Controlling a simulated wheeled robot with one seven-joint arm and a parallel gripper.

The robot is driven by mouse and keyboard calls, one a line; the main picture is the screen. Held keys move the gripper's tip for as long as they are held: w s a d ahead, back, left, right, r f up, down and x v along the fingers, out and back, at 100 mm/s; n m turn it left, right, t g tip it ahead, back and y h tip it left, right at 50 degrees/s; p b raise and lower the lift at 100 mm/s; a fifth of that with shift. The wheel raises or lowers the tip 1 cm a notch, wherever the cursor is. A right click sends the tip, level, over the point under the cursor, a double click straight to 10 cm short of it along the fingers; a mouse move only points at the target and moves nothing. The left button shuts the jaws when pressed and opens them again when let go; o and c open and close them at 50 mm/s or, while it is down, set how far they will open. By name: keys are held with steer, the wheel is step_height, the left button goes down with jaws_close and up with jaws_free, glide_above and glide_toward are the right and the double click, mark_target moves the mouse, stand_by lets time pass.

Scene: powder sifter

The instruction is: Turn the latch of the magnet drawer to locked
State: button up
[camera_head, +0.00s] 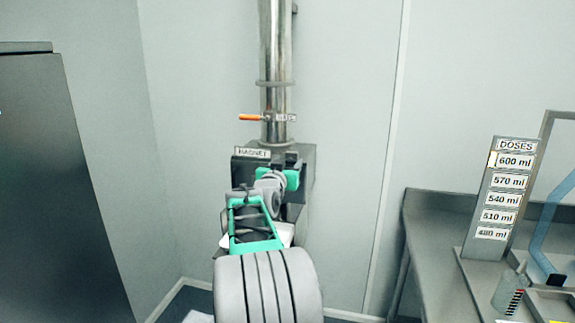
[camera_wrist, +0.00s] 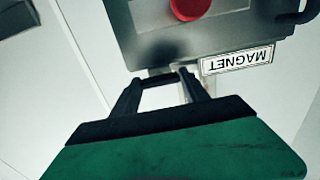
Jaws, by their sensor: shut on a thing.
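The magnet drawer housing (camera_head: 309,160) is a grey metal box with a MAGNET label at the foot of a steel pipe. My gripper (camera_head: 291,168) reaches it at the upper right, beside the label. In the wrist view the housing (camera_wrist: 130,30) and its label (camera_wrist: 237,61) appear upside down. There my gripper's black fingers (camera_wrist: 160,76) are at the housing's edge next to the label. They are shut on a small dark part, seemingly the latch (camera_head: 291,156). The fingers cover much of it, so its exact turn cannot be told.
A red round knob (camera_wrist: 190,8) and a dark handle (camera_wrist: 291,14) are on the housing. An orange-handled valve (camera_head: 251,117) sits on the pipe (camera_head: 275,50) above. A dark cabinet (camera_head: 55,180) stands left. A grey bench (camera_head: 435,210) with a DOSES sign (camera_head: 503,190) stands right.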

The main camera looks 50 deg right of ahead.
steer(key=shift+c, duration=0.7)
steer(key=shift+f+b, duration=0.15)
steer(key=shift+b, duration=0.5)
steer(key=shift+m+b, duration=9)
steer(key=shift+b, duration=0.75)
